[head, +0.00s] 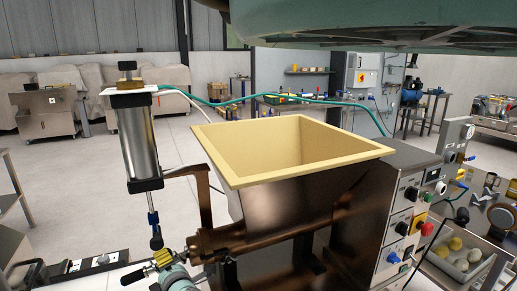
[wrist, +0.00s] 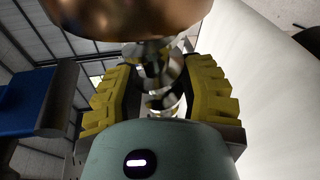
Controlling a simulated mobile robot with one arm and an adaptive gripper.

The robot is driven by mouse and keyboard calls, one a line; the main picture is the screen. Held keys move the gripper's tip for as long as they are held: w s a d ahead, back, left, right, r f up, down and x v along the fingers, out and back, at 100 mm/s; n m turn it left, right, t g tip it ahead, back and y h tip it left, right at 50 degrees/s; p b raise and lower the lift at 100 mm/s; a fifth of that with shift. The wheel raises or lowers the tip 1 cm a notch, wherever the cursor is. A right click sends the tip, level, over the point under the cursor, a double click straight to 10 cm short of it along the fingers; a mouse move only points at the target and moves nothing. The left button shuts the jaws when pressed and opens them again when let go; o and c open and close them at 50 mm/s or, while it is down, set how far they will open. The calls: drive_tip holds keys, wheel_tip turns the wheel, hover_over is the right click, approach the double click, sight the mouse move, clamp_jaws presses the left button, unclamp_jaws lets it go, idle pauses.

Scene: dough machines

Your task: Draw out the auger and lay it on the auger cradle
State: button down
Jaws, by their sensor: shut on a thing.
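The auger (wrist: 163,103) is a shiny metal screw between the yellow-padded fingers of my gripper (wrist: 160,92) in the wrist view. My gripper is shut on it. The auger lies in line with the rounded copper-brown barrel end (wrist: 125,14); how much of it is still inside is hidden. In the head view, my gripper (head: 163,260) is small at the lower left, close to the mouth of the copper-brown barrel (head: 245,238) under the cream hopper (head: 300,150). I cannot make out the auger cradle for certain in either view.
An upright metal cylinder (head: 140,140) with a blue-ended rod stands just above my gripper. A control panel (head: 405,220) with knobs is right of the hopper. A light bench (head: 75,268) with small parts is at the lower left. Open floor lies behind.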

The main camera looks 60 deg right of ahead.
sight(125, 276)
drive_tip(key=shift+w+a+r, duration=0.1)
drive_tip(key=shift+w+a, duration=0.45)
drive_tip(key=shift+a, duration=0.35)
drive_tip(key=shift+w+a, duration=0.55)
drive_tip(key=shift+a, duration=0.3)
drive_tip(key=shift+w, duration=0.1)
drive_tip(key=shift+w+a+b, duration=0.1)
drive_tip(key=shift+w+a, duration=0.4)
drive_tip(key=shift+a, duration=0.35)
drive_tip(key=shift+w+a+b, duration=0.1)
drive_tip(key=shift+w+a, duration=0.4)
drive_tip(key=shift+a, duration=0.35)
drive_tip(key=shift+w+a+b, duration=0.1)
drive_tip(key=shift+w+a, duration=0.4)
drive_tip(key=shift+a, duration=0.35)
